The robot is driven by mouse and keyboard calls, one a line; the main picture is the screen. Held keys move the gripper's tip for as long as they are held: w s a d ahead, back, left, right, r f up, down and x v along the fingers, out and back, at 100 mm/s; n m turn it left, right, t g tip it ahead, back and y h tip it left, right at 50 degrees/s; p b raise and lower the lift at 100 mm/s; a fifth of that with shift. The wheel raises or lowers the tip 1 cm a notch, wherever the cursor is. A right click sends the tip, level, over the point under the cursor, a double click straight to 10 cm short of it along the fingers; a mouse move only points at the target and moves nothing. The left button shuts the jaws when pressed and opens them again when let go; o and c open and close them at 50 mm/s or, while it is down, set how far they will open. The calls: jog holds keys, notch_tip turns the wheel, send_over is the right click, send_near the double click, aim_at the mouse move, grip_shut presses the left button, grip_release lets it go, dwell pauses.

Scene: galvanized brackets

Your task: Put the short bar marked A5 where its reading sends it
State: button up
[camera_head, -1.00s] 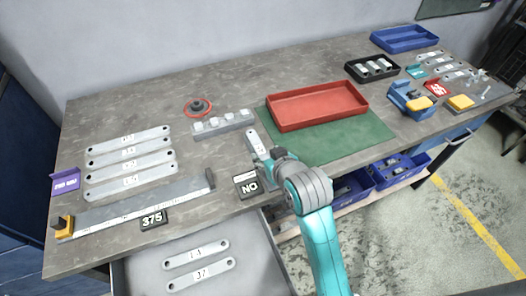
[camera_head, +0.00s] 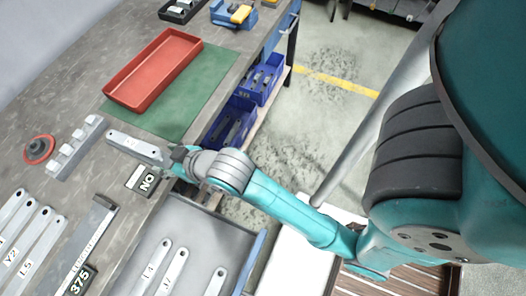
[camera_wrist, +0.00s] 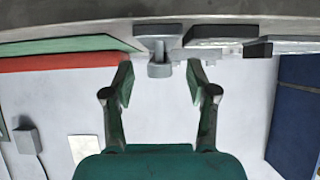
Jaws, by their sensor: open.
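A short light-grey bar (camera_head: 137,146) lies on the table by the near corner of the green mat (camera_head: 198,92). Its marking is too small to read, so I cannot tell whether it is A5. My gripper (camera_head: 180,158) is at the bar's right end in the head view; the arm hides the contact there. In the wrist view my gripper (camera_wrist: 165,80) has its two fingers wide apart, with nothing clearly between them. A small grey block-like thing (camera_wrist: 159,58) shows beyond the fingertips; I cannot tell what it is.
An empty red tray (camera_head: 150,72) sits on the mat. A NO sign (camera_head: 143,181) and a 375 sign (camera_head: 79,280) stand near the front edge. A grey slotted block (camera_head: 78,148) is left of the bar. An open drawer (camera_head: 205,237) below holds bars.

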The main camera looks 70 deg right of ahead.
jog(key=s+f+t, duration=0.1)
jog(key=s+f, duration=0.1)
jog(key=s, duration=1)
jog(key=s+f+t, duration=0.1)
jog(key=s+f, duration=0.1)
jog(key=s, duration=1)
jog(key=shift+f, duration=0.4)
jog(key=shift+o, duration=0.4)
jog(key=s+r+t, duration=0.1)
jog(key=s+r, duration=0.2)
jog(key=s, duration=0.3)
jog(key=shift+s, duration=0.2)
